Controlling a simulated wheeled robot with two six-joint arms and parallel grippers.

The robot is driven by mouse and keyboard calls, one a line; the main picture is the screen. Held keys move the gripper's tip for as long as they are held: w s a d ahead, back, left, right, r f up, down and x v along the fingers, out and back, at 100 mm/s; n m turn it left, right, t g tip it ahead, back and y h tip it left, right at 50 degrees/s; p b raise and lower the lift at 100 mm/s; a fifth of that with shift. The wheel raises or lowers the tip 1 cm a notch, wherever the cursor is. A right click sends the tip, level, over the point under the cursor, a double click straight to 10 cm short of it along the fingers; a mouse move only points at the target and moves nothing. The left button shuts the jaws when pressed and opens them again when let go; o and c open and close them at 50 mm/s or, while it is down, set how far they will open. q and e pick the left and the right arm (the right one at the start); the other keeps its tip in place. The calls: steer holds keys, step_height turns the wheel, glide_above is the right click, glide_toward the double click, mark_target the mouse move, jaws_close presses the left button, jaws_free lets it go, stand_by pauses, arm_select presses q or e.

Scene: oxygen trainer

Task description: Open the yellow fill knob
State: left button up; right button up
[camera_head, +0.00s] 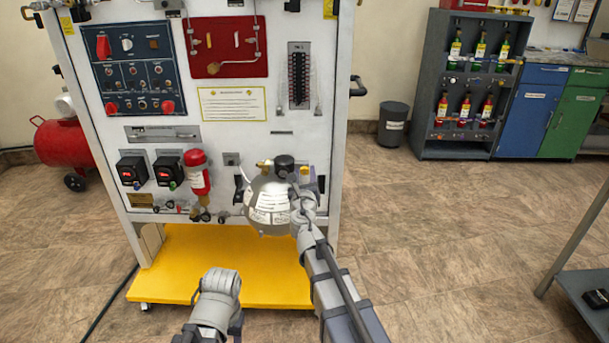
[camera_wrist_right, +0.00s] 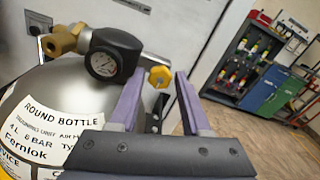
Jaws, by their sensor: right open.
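The yellow fill knob (camera_wrist_right: 160,77) sits on a metal stem at the right of the round bottle's black-capped gauge (camera_wrist_right: 105,64). It also shows small in the head view (camera_head: 305,171). The silver round bottle (camera_head: 267,203) with white labels stands against the panel's lower right. My right gripper (camera_wrist_right: 158,88) is open. In the wrist view its two purple fingers point toward the knob, which appears between their tips; I cannot tell whether they touch it. In the head view my right wrist partly hides the bottle's right side. Grey links of my left arm show at the bottom, without clear fingers.
A brass fitting (camera_wrist_right: 62,41) is left of the gauge. The white panel (camera_head: 232,105) stands close behind the bottle, above a yellow base (camera_head: 220,265). A red cylinder (camera_head: 198,174) is mounted to the left. The floor at right is open, with a table (camera_head: 590,285) at the edge.

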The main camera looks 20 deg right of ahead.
steer(key=v, duration=0.7)
steer(key=shift+s, duration=0.4)
steer(key=shift+a, duration=0.15)
